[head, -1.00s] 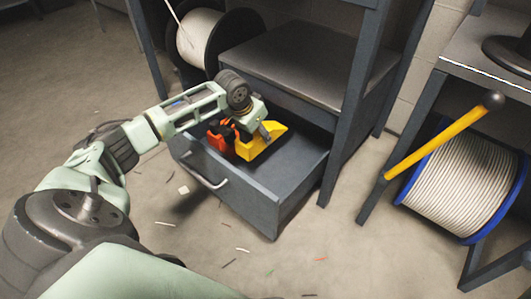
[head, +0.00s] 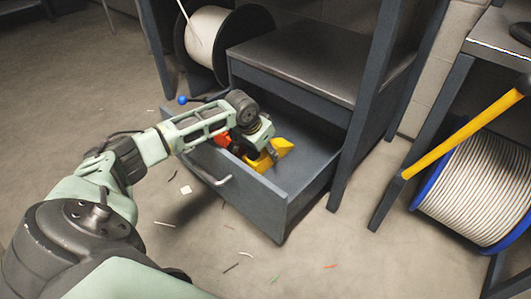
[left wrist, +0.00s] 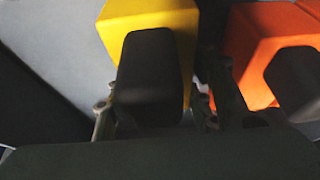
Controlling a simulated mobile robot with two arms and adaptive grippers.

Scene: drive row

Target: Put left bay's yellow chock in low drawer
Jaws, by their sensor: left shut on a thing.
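The yellow chock (head: 284,146) is inside the open low drawer (head: 262,204), with my left gripper (head: 262,152) shut on it. The gripper hides part of the chock, and I cannot tell whether it touches the drawer floor. In the left wrist view the yellow chock (left wrist: 178,18) is close up, with a dark block in front of it. An orange-red chock (head: 222,140) is beside it in the drawer, and it shows to the right in the left wrist view (left wrist: 270,30). My right gripper is out of view.
The drawer is pulled out under a dark bench (head: 300,68). A white cable spool (head: 208,35) stands behind it. At right are a blue-rimmed spool (head: 485,185) and a yellow bar (head: 460,135). Small scraps lie on the floor. The drawer's right part looks clear.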

